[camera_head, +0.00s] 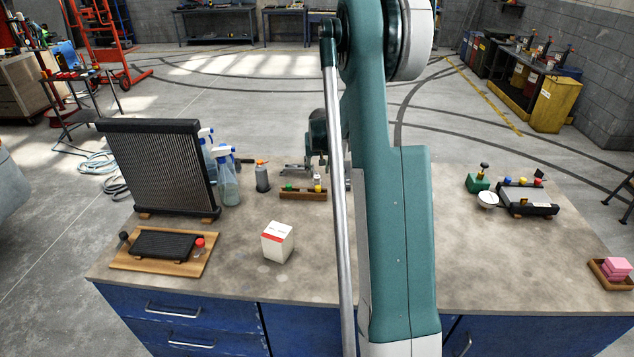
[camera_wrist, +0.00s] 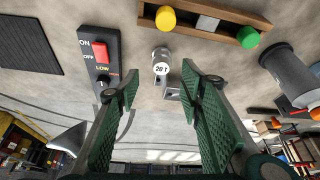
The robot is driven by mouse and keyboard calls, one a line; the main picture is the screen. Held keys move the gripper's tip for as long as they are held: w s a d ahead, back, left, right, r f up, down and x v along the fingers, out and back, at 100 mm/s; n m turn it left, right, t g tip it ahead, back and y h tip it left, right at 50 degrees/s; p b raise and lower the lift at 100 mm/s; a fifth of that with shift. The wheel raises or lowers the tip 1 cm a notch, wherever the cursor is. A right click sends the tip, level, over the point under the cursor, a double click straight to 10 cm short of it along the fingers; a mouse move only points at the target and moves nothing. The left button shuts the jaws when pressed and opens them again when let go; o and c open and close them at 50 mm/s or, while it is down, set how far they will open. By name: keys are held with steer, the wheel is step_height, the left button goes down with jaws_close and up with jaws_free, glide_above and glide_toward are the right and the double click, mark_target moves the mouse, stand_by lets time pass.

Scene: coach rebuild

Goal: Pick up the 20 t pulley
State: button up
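The 20 t pulley (camera_wrist: 161,62) is a small silver cylinder with a white face marked "20 T". In the wrist view it is near the middle, just beyond and between my fingertips. My gripper (camera_wrist: 160,74) is open, with its two green ridged fingers apart and nothing held between them. A grey metal piece (camera_wrist: 172,93) shows close to the pulley; I cannot tell if they touch. In the head view my arm covers the middle of the bench, and I cannot make out the pulley there.
A dark switch box (camera_wrist: 101,55) with a red rocker is left of the pulley in the wrist view. A wooden rack (camera_head: 303,195) with coloured tops and a dark bottle (camera_head: 262,178) stand nearby. A white box (camera_head: 278,243) sits nearer the front.

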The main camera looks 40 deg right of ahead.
mark_target(317, 176)
steer(key=shift+f, duration=0.1)
steer(key=shift+x, duration=1.2)
steer(key=shift+x, duration=2.65)
steer(key=shift+w+a, duration=0.1)
steer(key=shift+c, duration=0.3)
steer(key=c, duration=0.9)
